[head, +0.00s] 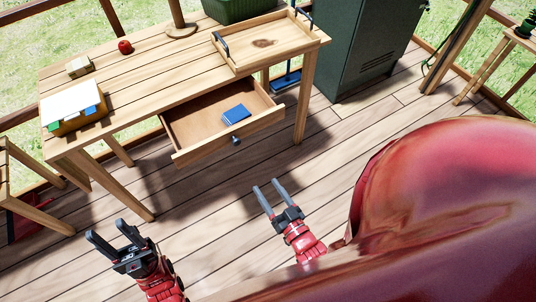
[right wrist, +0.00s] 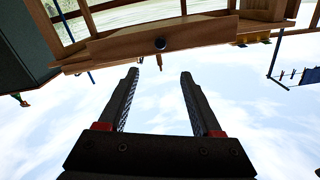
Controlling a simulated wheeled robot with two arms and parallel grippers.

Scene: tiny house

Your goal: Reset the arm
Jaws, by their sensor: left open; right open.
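My left gripper (head: 117,244) is at the lower left of the head view, open and empty above the plank floor. My right gripper (head: 271,196) is right of it in the head view, open and empty, in front of the table's open drawer. In the right wrist view its two dark fingers (right wrist: 160,95) stand apart with only sky between them. Both red forearms come in from the bottom of the head view.
The wooden table (head: 140,85) has an open drawer (head: 190,139) holding a blue book (head: 236,115). On top are a tray (head: 285,50), a red apple (head: 125,47) and a paper holder (head: 72,115). A green cabinet (head: 362,50) stands right. Floor before the drawer is clear.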

